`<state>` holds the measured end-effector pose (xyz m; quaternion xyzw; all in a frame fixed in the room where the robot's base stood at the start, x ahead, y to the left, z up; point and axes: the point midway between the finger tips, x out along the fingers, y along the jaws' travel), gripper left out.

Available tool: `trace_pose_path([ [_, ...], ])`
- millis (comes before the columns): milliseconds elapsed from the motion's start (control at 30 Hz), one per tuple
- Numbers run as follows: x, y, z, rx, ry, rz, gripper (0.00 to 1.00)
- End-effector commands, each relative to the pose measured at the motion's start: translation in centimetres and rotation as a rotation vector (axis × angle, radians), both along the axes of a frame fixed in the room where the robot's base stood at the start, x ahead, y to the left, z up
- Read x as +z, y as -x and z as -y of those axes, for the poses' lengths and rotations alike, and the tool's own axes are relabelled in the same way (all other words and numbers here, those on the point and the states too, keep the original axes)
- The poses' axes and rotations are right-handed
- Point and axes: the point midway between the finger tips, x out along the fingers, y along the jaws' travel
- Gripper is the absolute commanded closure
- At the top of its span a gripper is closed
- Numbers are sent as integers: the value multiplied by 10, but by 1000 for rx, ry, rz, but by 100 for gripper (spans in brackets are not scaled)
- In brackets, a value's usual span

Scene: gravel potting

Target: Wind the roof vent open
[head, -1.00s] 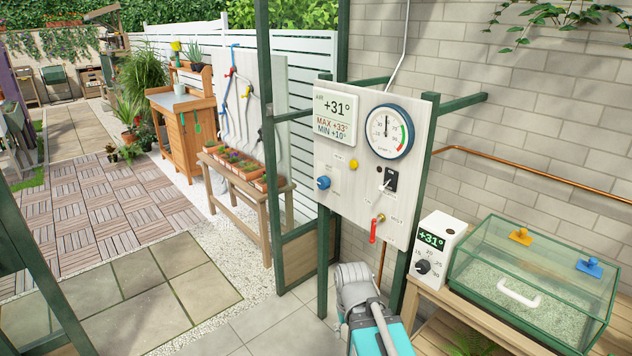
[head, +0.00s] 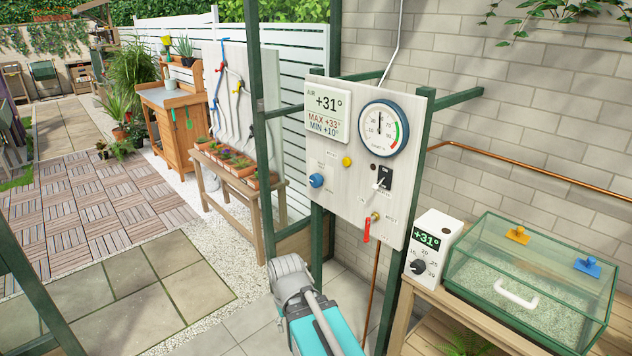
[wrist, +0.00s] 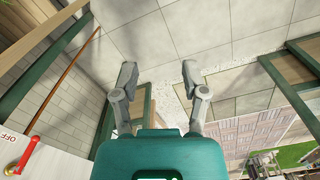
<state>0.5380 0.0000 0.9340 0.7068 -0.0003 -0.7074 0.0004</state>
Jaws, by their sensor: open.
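A pale control panel (head: 340,215) stands on green posts in the head view. It carries a blue knob (head: 316,180) at its left, a yellow button (head: 347,161), a black switch (head: 384,178) and a red-handled valve (head: 367,230). The small labels are too blurred to show which one works the roof vent; the vent itself is out of view. The red handle also shows at the lower left of the wrist view (wrist: 22,158). My gripper (wrist: 159,74) is open and empty above the paving. In the head view my arm is below the panel, apart from it.
A white thermostat box (head: 433,246) and a green-framed glass propagator (head: 530,270) stand on a wooden bench at the right. A copper pipe (head: 540,172) runs along the brick wall. A potting bench with seedling pots (head: 235,168) is behind left. Paving (head: 150,280) at the left is clear.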

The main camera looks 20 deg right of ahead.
Motion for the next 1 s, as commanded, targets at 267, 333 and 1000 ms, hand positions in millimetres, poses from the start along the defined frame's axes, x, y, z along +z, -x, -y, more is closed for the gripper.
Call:
trace_pose_path([
  [267, -2, -8, 3, 19, 17, 4, 6],
  [333, -5, -18, 8, 44, 41, 8, 0],
  [1000, -13, -281, 125, 859, 795, -196, 0],
])
